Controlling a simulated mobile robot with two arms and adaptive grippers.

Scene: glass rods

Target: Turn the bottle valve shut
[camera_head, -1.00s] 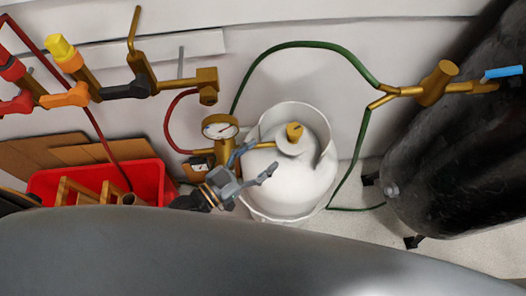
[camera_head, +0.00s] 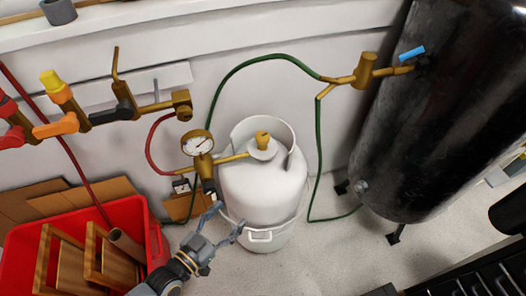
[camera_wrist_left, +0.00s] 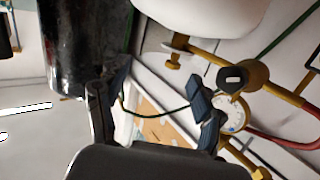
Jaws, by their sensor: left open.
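The white gas bottle (camera_head: 262,195) stands upright on the floor in the middle of the head view, with a collar around its top. Its brass valve knob (camera_head: 263,139) sits on top, joined by a brass pipe to a round gauge (camera_head: 197,143) at the left. My left gripper (camera_head: 227,220) is open and empty, in front of the bottle's lower left side and apart from the knob. In the left wrist view, my left gripper's fingers (camera_wrist_left: 160,92) are spread. The gauge (camera_wrist_left: 233,114) shows behind the right finger. My right gripper is not in view.
A red crate (camera_head: 135,212) with wooden pieces stands at the left. A large black tank (camera_head: 425,120) stands at the right, with a green hose (camera_head: 318,150) running near it. Brass pipes with coloured handles (camera_head: 57,125) line the wall. Floor in front of the bottle is clear.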

